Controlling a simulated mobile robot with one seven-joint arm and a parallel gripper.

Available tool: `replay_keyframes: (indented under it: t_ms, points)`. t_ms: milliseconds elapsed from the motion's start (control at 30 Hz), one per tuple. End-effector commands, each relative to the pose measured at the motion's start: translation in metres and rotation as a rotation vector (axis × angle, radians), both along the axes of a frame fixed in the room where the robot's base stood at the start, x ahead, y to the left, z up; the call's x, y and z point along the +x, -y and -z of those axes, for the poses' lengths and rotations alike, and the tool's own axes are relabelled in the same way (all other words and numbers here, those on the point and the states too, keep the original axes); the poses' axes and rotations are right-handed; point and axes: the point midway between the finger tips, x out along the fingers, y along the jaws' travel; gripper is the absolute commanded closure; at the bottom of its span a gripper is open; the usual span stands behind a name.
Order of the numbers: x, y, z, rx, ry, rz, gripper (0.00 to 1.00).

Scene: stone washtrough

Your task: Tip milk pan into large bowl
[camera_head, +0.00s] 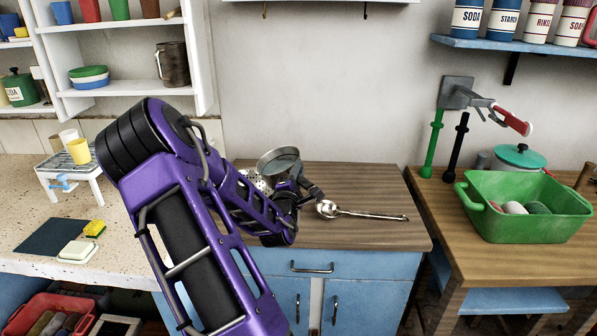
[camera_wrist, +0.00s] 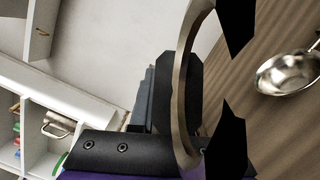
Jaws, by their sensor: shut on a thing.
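A grey metal pan (camera_head: 279,160), which looks like the milk pan, is at the far side of the wooden counter, partly behind my arm. It looks tilted, and its contents are not visible. My gripper (camera_head: 312,190) is shut at the pan's near right side. In the wrist view, my gripper's dark fingers (camera_wrist: 235,80) stand beside a curved metal band, probably part of the pan. A pale piece with dark holes (camera_head: 254,181) shows just left of and below the pan, mostly hidden by my arm. I cannot tell whether it is the large bowl.
A steel ladle (camera_head: 362,214) lies on the wooden counter (camera_head: 375,185) right of my gripper; its bowl shows in the wrist view (camera_wrist: 288,73). A green basin (camera_head: 525,215) stands farther right. The counter behind the ladle is clear.

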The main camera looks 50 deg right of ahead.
Motion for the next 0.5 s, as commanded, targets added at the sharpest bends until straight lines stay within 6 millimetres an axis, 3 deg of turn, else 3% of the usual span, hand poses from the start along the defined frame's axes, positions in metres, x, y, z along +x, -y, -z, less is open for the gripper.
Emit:
replay_keyframes:
  t_ms: [500]
  points:
    - [0.006,-0.011,-0.010,-0.160,-0.074,0.000,1.00]
